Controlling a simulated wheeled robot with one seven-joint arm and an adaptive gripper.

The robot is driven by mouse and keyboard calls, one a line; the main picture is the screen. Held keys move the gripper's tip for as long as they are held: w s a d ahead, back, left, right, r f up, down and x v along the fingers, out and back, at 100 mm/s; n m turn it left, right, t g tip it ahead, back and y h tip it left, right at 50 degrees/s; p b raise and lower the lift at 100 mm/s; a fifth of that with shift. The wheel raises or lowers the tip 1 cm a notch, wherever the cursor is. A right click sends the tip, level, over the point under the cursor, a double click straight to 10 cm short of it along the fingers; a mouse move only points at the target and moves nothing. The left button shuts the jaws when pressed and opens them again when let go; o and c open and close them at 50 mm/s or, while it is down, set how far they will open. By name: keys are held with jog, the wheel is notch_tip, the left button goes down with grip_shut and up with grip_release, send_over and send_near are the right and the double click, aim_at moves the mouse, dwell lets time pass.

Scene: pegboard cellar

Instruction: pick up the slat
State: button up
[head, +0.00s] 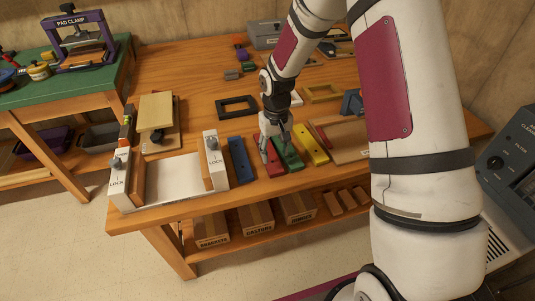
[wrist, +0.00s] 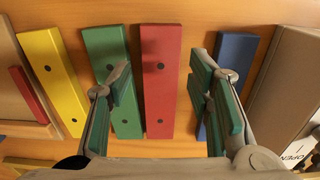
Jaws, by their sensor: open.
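Several coloured slats with dark holes lie side by side on the wooden bench. The red slat (head: 274,172) is in the middle of the wrist view (wrist: 160,85), lengthwise between my fingers. The green slat (head: 296,165) and yellow slat (head: 311,143) lie on one side of it, the blue slat (head: 241,160) on the other. My gripper (head: 278,156) is open and empty, pointing down over the red slat. In the wrist view, one finger overlaps the green slat (wrist: 108,48) and the other overlaps the blue slat (wrist: 235,52). Finger height above the bench is hard to tell.
A white fixture (head: 175,178) with end blocks marked LOCK stands left of the blue slat. A tan tray (head: 345,153) holding a red piece is right of the yellow slat. A black frame (head: 237,106) and other small items lie behind. Cardboard boxes (head: 253,218) sit on the lower shelf.

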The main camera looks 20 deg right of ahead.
aim_at(273, 163)
jog(key=shift+w+f, duration=0.2)
jog(key=shift+f, duration=1.3)
jog(key=shift+w+f, duration=0.2)
jog(key=shift+f, duration=1.3)
jog(key=c, duration=0.9)
